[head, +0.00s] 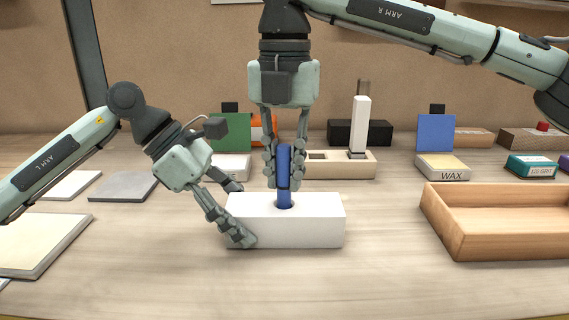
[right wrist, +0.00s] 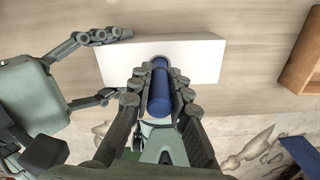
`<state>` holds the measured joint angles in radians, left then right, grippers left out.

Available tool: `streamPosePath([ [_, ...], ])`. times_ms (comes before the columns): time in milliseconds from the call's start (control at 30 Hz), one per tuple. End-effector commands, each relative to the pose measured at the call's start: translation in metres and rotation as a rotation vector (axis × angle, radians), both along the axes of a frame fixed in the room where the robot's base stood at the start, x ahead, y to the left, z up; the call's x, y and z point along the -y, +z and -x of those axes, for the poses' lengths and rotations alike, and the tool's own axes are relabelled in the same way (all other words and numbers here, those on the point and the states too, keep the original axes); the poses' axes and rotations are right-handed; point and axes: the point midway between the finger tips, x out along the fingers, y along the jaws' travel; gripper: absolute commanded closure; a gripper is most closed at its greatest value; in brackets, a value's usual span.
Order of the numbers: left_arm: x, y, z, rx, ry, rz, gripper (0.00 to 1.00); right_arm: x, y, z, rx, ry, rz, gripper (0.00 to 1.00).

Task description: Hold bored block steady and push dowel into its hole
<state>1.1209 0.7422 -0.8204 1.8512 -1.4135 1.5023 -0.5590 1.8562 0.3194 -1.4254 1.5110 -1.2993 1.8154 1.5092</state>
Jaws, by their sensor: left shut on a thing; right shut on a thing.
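The white bored block (head: 305,228) lies on the bench in the middle of the head view, and it also shows in the right wrist view (right wrist: 203,60). My left gripper (head: 238,213) is shut on the left end of the block. The blue dowel (head: 284,160) stands upright over the block, with its lower end at the hole in the top face. My right gripper (head: 284,178) comes from above and is shut around the dowel; the right wrist view looks down along the dowel (right wrist: 160,92). How deep the dowel's lower end sits is hidden in the hole.
A wooden tray (head: 480,248) stands to the right of the block. Behind the block are a light wooden piece (head: 345,170) with a white upright peg and a box marked WAX (head: 443,172). Flat slabs (head: 124,187) lie at left. The bench in front is clear.

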Motion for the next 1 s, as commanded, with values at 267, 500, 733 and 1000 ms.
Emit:
streamPosePath([
  [267,0.0,0.0,0.0,0.0,0.0,-0.001,0.69,0.0,-0.008,0.0,-0.001,0.0,0.001,1.0],
  [500,0.0,0.0,0.0,0.0,0.0,-0.001,0.69,0.0,-0.014,0.0,0.0,0.0,0.001,1.0],
  [733,0.0,0.0,0.0,0.0,0.0,-0.001,0.69,0.0,-0.019,0.0,0.0,0.0,0.0,1.0],
  [1000,0.0,0.0,0.0,0.0,0.0,-0.001,0.69,0.0,-0.026,0.0,-0.001,0.0,0.001,1.0],
])
